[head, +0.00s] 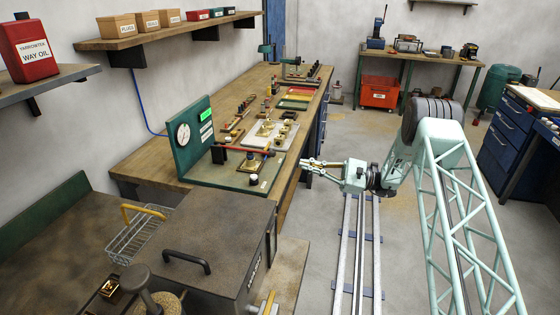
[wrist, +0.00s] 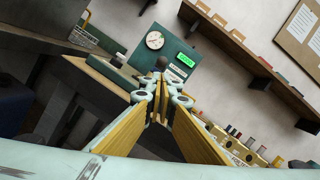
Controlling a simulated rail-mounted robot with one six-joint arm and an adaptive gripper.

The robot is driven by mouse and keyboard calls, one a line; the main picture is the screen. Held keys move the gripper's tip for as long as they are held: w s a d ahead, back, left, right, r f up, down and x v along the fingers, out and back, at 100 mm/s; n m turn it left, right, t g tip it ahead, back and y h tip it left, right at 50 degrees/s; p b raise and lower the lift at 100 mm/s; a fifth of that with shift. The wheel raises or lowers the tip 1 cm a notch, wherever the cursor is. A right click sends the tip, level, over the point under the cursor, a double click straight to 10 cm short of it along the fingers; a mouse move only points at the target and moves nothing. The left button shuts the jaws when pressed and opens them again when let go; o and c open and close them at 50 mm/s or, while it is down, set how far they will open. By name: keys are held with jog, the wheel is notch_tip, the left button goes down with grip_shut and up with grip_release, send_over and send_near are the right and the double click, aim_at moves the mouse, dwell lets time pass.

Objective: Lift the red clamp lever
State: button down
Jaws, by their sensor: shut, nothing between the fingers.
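The red clamp lever (head: 232,148) lies roughly level above the green fixture base (head: 208,174), in front of the upright green panel (head: 190,143) with a dial and a lit green display. My gripper (head: 304,162) is right of the fixture, past the bench's front edge, pointing left toward it and apart from the lever. In the wrist view my gripper (wrist: 157,105) has its fingers together, with nothing between them. Beyond the tips is a dark round knob (wrist: 161,62); whether it belongs to the lever I cannot tell. The lever's red bar is not clear there.
Brass parts on a pale plate (head: 270,134) lie behind the lever on the wooden bench (head: 150,158). A dark box with a handle (head: 205,235) stands in front of the fixture. A wall shelf (head: 165,34) hangs above. Open floor lies right of the bench, around the rails.

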jog(key=shift+w+f, duration=0.25)
jog(key=shift+f, duration=0.3)
jog(key=shift+b+x, duration=0.7)
jog(key=shift+x, duration=4.25)
jog(key=shift+w+d+r, duration=0.1)
jog(key=shift+r, duration=0.15)
